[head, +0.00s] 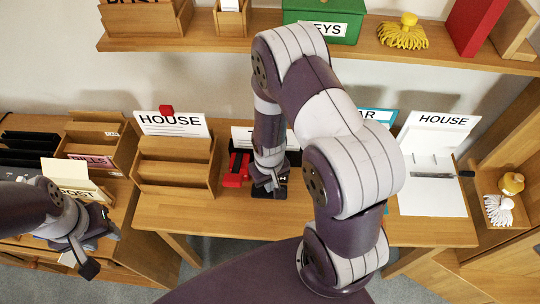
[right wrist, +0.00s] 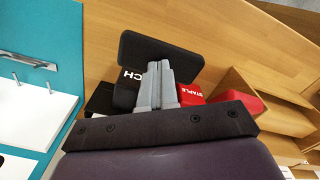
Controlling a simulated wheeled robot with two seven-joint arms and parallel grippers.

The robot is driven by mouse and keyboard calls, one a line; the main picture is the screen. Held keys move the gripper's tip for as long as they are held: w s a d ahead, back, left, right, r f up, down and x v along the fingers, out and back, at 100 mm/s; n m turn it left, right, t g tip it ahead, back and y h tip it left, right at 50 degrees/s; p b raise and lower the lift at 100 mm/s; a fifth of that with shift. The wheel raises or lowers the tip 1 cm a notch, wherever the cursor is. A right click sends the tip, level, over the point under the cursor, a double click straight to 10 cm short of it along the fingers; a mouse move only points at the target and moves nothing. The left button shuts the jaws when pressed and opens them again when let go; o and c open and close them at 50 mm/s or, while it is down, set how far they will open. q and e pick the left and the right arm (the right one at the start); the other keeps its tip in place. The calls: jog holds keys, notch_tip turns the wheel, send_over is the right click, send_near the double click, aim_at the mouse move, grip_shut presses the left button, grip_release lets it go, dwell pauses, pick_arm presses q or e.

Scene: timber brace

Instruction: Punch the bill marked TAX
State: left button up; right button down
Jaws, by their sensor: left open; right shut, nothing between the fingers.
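The black punch (right wrist: 160,50), lettered "...CH", lies on the desk below my right gripper (right wrist: 160,85). My right gripper is shut and empty, its fingertips over the punch; I cannot tell whether they touch it. In the head view the right gripper (head: 268,184) covers most of the punch (head: 282,190). A white card (head: 242,137) behind my right arm has its lettering mostly hidden. No bill readable as TAX shows. My left gripper (head: 102,252) is open at the far left, low in front of the POST tray (head: 92,194).
A red stapler (head: 236,172) lies just left of the punch. A wooden sorter (head: 172,170) stands further left below a HOUSE card (head: 172,124). A teal folder (right wrist: 65,45) with metal prongs and an open HOUSE folder (head: 432,190) lie to the right. A shelf (head: 220,44) runs above.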

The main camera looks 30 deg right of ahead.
jog(key=shift+s+a+f, duration=0.15)
jog(key=shift+s+f, duration=0.1)
jog(key=shift+f, duration=0.15)
notch_tip(320, 180, up, 9)
jog(key=p, duration=0.8)
